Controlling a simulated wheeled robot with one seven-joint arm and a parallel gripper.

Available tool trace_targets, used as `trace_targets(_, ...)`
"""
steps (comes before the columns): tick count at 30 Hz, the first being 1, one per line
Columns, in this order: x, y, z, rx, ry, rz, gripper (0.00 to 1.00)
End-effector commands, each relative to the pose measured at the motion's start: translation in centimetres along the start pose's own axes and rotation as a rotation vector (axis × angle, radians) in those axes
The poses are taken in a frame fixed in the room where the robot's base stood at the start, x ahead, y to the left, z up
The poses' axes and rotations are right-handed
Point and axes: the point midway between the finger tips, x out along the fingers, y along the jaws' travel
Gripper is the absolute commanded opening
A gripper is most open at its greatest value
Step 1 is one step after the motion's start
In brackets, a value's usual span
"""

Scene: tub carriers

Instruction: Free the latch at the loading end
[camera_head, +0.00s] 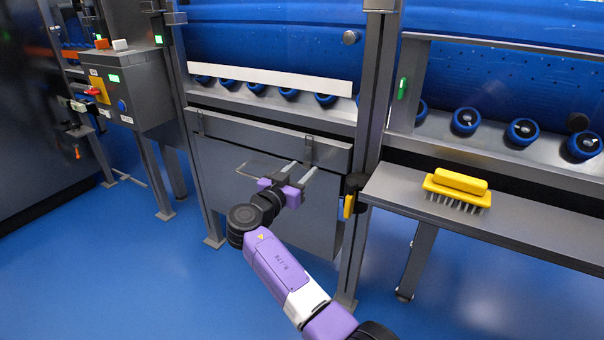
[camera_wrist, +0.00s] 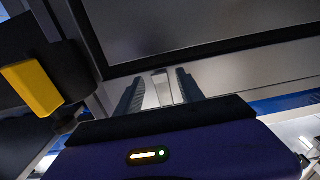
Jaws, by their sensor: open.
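A black block with a yellow tab (camera_head: 348,206) sits on the post right of the panel; the yellow tab (camera_wrist: 32,86) also shows at the left of the wrist view. Which of these is the latch I cannot tell. My gripper (camera_head: 304,167) is open and empty in front of the panel, just below the right clip. Its fingers (camera_wrist: 158,88) point up in the wrist view.
A yellow brush (camera_head: 457,190) lies on the grey shelf (camera_head: 520,225) at the right. A control box (camera_head: 130,88) with a red handle stands at the left. Blue rollers (camera_head: 466,121) line the drum. The blue floor (camera_head: 110,260) at left is clear.

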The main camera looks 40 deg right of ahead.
Motion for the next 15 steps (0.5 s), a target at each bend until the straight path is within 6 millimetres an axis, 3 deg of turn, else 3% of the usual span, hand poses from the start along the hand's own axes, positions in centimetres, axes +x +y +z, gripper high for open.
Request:
trace_targets(10,0.54,-0.03,-0.07,0.0,0.0,-0.002,0.45)
trace_targets(15,0.53,-0.03,-0.05,0.0,0.0,-0.001,0.14)
